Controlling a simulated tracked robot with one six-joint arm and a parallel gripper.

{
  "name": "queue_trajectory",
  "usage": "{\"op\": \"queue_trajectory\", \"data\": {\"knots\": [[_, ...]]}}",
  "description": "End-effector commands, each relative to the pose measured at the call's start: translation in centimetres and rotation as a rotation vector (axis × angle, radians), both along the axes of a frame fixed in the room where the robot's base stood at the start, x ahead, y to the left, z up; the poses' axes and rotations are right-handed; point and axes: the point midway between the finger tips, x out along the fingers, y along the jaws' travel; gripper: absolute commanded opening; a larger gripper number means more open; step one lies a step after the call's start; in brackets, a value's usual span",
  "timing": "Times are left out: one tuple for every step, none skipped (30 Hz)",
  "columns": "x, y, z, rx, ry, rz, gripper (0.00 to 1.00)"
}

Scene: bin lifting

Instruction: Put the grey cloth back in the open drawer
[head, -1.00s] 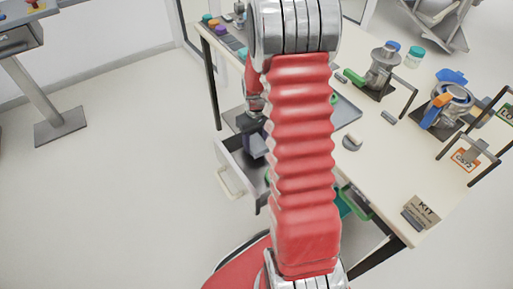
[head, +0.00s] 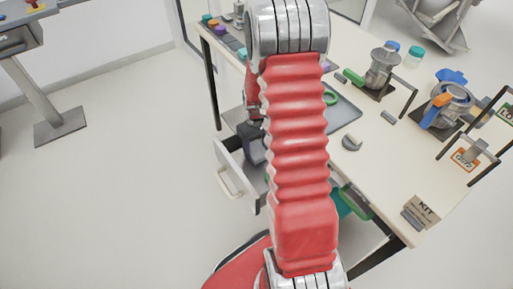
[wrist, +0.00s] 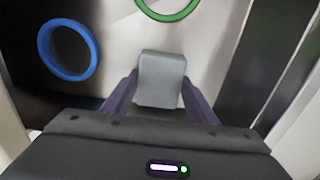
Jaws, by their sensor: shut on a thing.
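The grey cloth (wrist: 161,78), a folded block, sits between the two dark fingers of my gripper (wrist: 160,100) in the wrist view. My gripper is shut on it. The open drawer (head: 238,180) sticks out from the left side of the bench, with a pale front and handle. In the head view my wrist (head: 252,140) is over the drawer, and my arm hides part of the drawer and the cloth. In the wrist view a blue ring (wrist: 86,66) and a green ring (wrist: 168,14) lie beyond the cloth; I cannot tell how far below it they are.
A green-handled teal item (head: 355,202) is at the bench's near edge. The floor left of the drawer is clear.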

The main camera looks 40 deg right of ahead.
Motion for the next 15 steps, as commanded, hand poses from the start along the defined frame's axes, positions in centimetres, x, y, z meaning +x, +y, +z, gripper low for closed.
{"op": "queue_trajectory", "data": {"knots": [[-0.01,0.01,-0.14,0.0,0.001,0.0,0.31],[0.0,0.01,-0.16,0.0,0.0,0.0,0.53],[0.01,0.01,-0.13,0.0,0.0,0.0,0.56],[0.01,0.01,-0.13,0.0,0.0,0.0,0.58],[0.01,0.02,-0.13,0.0,0.0,0.0,0.6],[0.01,0.02,-0.13,0.0,0.0,0.0,0.63],[0.01,0.02,-0.13,0.0,0.0,0.0,0.65],[0.01,0.02,-0.12,0.0,0.0,0.0,0.67],[0.01,0.03,-0.12,0.0,0.0,0.001,0.7],[0.01,0.02,-0.12,0.0,0.0,0.001,0.71],[0.01,0.03,-0.12,0.0,0.0,0.001,0.71],[0.01,0.03,-0.12,0.0,0.0,0.001,0.71],[0.01,0.03,-0.12,0.0,0.0,0.001,0.71],[0.01,0.03,-0.12,0.0,0.0,0.001,0.71],[0.01,0.03,-0.12,0.0,0.0,0.001,0.71]]}}
